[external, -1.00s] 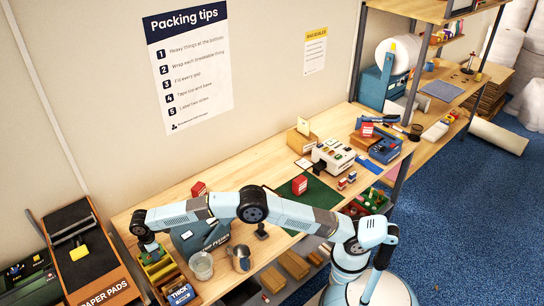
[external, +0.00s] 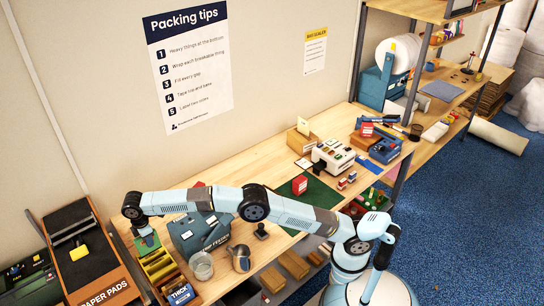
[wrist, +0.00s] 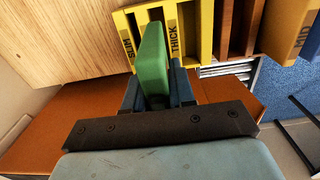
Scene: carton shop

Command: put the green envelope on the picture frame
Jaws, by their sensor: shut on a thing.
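My gripper (wrist: 157,95) is shut on the green envelope (wrist: 153,62), which stands upright between the two dark fingers in the wrist view. In the external view, my gripper (external: 146,236) hangs over the far-left end of the bench with the green envelope (external: 149,243) at its tip. The envelope is at the yellow rack (wrist: 196,50), whose slots are labelled SLIM and THICK; I cannot tell whether its lower edge is clear of the slots. I cannot pick out the picture frame with certainty in either view.
Bare wood lies behind the mat.

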